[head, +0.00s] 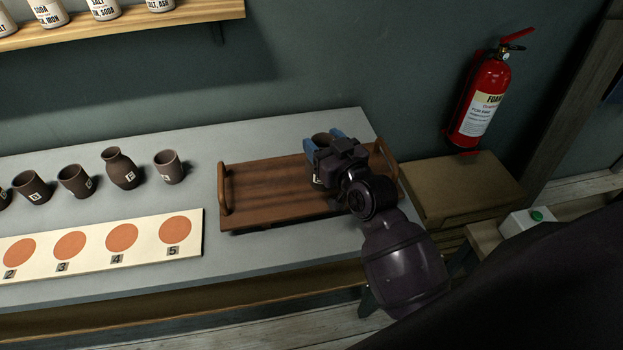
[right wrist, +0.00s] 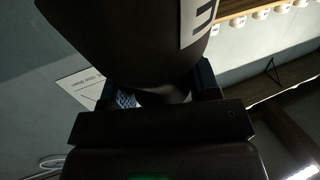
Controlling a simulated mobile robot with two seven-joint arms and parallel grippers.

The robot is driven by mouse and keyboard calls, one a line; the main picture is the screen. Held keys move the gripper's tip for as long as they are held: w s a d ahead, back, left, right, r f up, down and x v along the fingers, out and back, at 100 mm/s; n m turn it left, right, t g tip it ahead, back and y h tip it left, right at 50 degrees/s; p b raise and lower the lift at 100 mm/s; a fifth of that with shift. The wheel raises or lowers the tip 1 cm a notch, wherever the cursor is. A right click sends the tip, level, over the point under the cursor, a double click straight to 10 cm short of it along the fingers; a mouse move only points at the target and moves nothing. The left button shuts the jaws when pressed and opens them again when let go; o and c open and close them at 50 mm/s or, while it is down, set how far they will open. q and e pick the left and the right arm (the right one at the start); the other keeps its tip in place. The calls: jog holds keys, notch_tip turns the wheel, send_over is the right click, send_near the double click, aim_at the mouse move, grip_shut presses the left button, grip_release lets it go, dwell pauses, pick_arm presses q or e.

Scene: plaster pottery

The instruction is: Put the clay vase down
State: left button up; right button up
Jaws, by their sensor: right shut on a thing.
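My right gripper (head: 323,143) is shut around a dark brown clay vase (head: 320,138), over the right part of a wooden tray (head: 264,212). Its rim shows between the blue fingers, and the gripper hides most of its body. I cannot tell whether its base touches the tray. In the right wrist view the vase (right wrist: 125,35) fills the space between the fingers (right wrist: 160,92), with a white lettered label on its side. My left gripper is not in view.
Several brown vessels, including a necked one (head: 120,170), stand left of the tray on the grey table (head: 240,140). A cream board (head: 140,242) with numbered orange discs lies in front. The tray's left part is bare. A red extinguisher (head: 482,105) hangs at right.

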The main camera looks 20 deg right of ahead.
jog(key=w+d+r+n+y, duration=0.1)
jog(key=w+d+r, duration=0.4)
jog(key=d+r, duration=0.15)
jog(key=w+d+r+y, duration=0.1)
jog(key=w+d+r, duration=0.45)
jog(key=d, duration=0.25)
notch_tip(320, 180, down, 20)
jog(key=b, duration=0.5)
jog(key=shift+s+d+r, duration=0.15)
jog(key=shift+s+r, duration=0.05)
jog(key=shift+s, duration=0.15)
jog(key=shift+f, duration=0.1)
jog(key=o, duration=1.5)
jog(key=shift+c, duration=0.2)
